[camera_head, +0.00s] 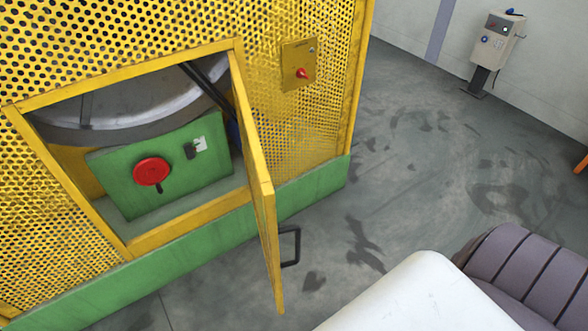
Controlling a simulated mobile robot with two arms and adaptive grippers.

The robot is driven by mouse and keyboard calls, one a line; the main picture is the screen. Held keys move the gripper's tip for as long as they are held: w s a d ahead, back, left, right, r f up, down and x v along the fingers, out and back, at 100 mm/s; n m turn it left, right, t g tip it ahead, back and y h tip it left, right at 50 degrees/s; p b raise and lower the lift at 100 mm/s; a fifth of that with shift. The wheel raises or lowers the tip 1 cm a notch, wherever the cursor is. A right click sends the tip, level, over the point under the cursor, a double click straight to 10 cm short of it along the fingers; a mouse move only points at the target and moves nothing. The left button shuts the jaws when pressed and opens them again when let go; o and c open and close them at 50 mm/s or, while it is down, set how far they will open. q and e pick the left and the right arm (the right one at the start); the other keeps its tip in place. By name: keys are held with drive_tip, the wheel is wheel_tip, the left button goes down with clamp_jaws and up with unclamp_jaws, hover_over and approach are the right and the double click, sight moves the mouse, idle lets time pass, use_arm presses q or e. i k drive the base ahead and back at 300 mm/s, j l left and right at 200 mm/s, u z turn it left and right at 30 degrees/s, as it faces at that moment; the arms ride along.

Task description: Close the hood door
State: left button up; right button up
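The yellow hood door (258,190) stands open on the front of the yellow perforated hood (130,35). It joins the right edge of the opening and sticks out toward me, seen nearly edge-on. Its black handle (290,247) is on the right-hand face, near the lower free end. Through the opening (18,108) I see a green box (205,165) with a red round knob (151,172), and a large grey drum (140,105) behind it. Neither of my grippers is in view.
A panel with a red switch (302,73) is on the hood right of the door. A green base (160,255) runs below. Grey floor (400,150) is open to the right, with a control post (492,45) by the wall. White and dark ribbed parts of mine fill the lower right.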

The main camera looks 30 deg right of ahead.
sight(245, 121)
drive_tip(key=l, duration=0.7)
drive_tip(key=i+l, duration=0.1)
drive_tip(key=l, duration=0.6)
